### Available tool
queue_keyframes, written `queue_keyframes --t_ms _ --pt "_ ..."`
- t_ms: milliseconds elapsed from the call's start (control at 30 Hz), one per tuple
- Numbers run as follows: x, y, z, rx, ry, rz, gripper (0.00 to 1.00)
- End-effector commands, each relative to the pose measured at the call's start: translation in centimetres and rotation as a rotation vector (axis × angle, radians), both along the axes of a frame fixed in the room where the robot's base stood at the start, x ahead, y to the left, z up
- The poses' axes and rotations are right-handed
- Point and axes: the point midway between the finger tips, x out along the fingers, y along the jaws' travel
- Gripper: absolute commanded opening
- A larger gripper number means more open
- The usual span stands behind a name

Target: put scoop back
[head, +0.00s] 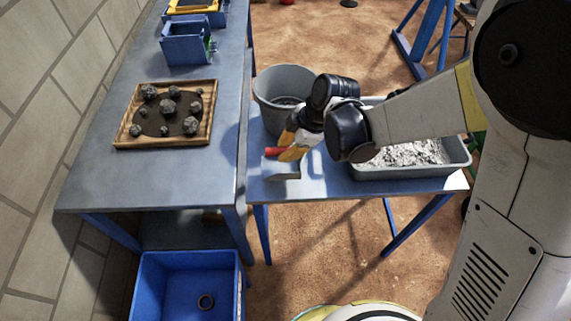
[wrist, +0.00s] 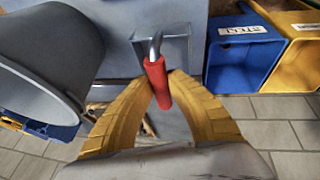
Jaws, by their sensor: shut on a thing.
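The scoop has a red handle (wrist: 156,72) and a bent metal neck, seen in the middle of the wrist view. The neck meets a grey, box-like metal part (head: 282,171) at the front left of the small table; I cannot tell whether this part touches the tabletop. My gripper (head: 288,154), with yellow fingers, is shut on the red handle, one finger on each side in the wrist view. The grey tray (head: 412,173) of crushed grey material stands to the right, partly hidden behind my arm.
A grey bucket (head: 284,84) stands just behind my gripper. On the left bench (head: 150,188) lies a wooden tray (head: 121,142) with several rocks. A blue crate (head: 150,285) is below. The wrist view shows a blue bin (wrist: 240,65) and a yellow bin (wrist: 297,70).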

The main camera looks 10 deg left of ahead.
Motion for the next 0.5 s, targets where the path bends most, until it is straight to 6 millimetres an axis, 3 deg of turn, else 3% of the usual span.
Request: queue_keyframes --t_ms 33,233,400,500 --pt "0.0 0.0 -1.1 0.0 0.0 -0.001 0.0" --pt "0.0 0.0 -2.7 0.0 0.0 -0.002 0.0" --pt "0.0 -0.1 -5.3 0.0 0.0 -0.003 0.0" --pt "0.0 0.0 -5.6 0.0 -0.001 -0.004 0.0"
